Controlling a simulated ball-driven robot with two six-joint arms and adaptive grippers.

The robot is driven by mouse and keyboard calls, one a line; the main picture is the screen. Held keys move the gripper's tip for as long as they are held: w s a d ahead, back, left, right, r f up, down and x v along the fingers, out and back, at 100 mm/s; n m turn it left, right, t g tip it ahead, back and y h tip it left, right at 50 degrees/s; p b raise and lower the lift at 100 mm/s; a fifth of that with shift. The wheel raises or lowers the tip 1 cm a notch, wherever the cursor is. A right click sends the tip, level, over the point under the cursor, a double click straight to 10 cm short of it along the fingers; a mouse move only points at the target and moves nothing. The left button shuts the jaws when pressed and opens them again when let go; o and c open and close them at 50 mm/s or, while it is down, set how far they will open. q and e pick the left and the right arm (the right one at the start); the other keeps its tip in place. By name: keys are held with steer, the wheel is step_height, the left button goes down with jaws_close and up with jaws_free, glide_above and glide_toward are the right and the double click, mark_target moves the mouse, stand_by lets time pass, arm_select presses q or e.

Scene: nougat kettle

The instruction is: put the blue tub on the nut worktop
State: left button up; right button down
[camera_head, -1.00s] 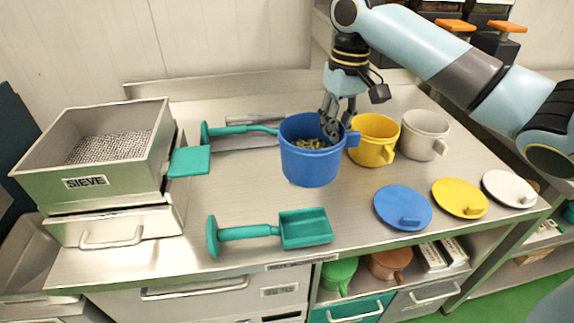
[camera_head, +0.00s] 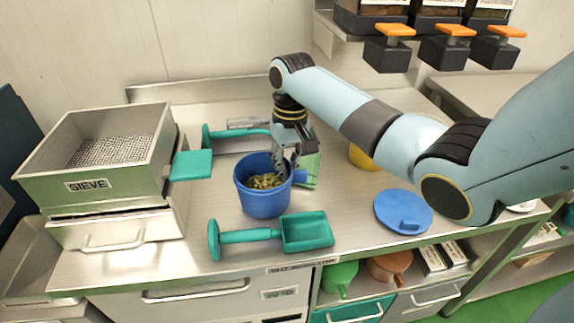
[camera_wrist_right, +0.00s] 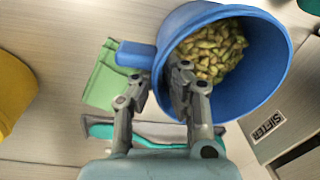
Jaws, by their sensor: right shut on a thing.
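The blue tub (camera_head: 262,201), with pale green nut pieces (camera_head: 265,181) inside, is upright over the left-middle of the steel worktop (camera_head: 350,222), behind the teal scoop. My right gripper (camera_head: 288,160) is shut on the tub's wall at its right side. In the right wrist view, the gripper (camera_wrist_right: 158,88) has one finger inside the blue tub (camera_wrist_right: 270,62) and one outside, by the handle. I cannot tell whether the tub's base touches the worktop. My left gripper is not in view.
A teal scoop (camera_head: 304,231) lies in front of the tub, another (camera_head: 192,163) behind it. The sieve box (camera_head: 60,163) stands left. A green folded item (camera_head: 311,168), yellow tub (camera_head: 361,158) and blue lid (camera_head: 403,211) are right. My arm hides much of the right side.

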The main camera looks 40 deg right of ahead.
steer(key=c, duration=1.5)
jaws_free()
steer(key=r, duration=1.2)
steer(key=shift+s+d+r+b, duration=0.1)
steer(key=shift+d+b, duration=0.2)
